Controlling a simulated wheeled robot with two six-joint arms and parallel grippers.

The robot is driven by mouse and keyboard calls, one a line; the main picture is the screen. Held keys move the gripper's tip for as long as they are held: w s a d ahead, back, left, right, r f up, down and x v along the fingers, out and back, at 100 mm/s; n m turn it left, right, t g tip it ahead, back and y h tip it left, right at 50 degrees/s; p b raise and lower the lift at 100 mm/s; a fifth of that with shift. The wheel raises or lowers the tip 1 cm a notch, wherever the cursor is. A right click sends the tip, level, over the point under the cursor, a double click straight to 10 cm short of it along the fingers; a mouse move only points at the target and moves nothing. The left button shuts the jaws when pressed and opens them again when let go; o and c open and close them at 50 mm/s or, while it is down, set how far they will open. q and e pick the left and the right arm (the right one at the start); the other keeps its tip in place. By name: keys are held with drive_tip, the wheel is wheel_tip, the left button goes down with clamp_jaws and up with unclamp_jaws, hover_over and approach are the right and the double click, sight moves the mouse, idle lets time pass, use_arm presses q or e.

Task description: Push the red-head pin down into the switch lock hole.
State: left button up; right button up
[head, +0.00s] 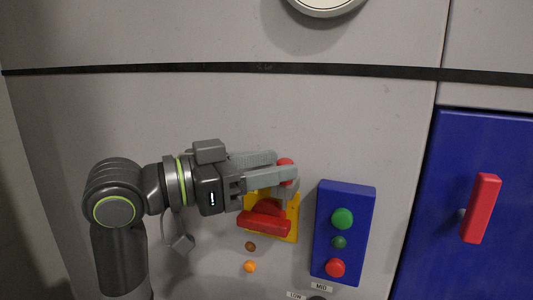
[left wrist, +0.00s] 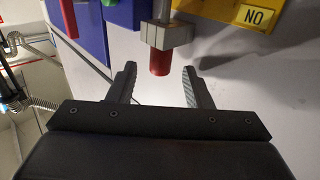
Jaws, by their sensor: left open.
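The red-head pin (head: 286,163) shows in the head view as a small red head between the fingertips of my left gripper (head: 280,170). In the left wrist view a red head (left wrist: 159,63) sticks out of a grey block (left wrist: 166,35), between the tips of the left gripper (left wrist: 159,70). Both fingers are spread, with gaps beside the head. The switch, a red handle (head: 264,223) on a yellow plate (head: 291,228), lies just below the gripper in the head view. The lock hole is hidden. My right gripper is not in view.
A blue box (head: 325,242) with green and red buttons stands to the right of the switch. Farther right is a blue door (head: 510,210) with a red handle (head: 481,208). Two small round orange and brown lamps (head: 250,266) sit below.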

use_arm(q)
wheel_tip(320, 180, up, 10)
drive_tip(key=shift+f+b, duration=0.1)
drive_tip(key=shift+b, duration=0.8)
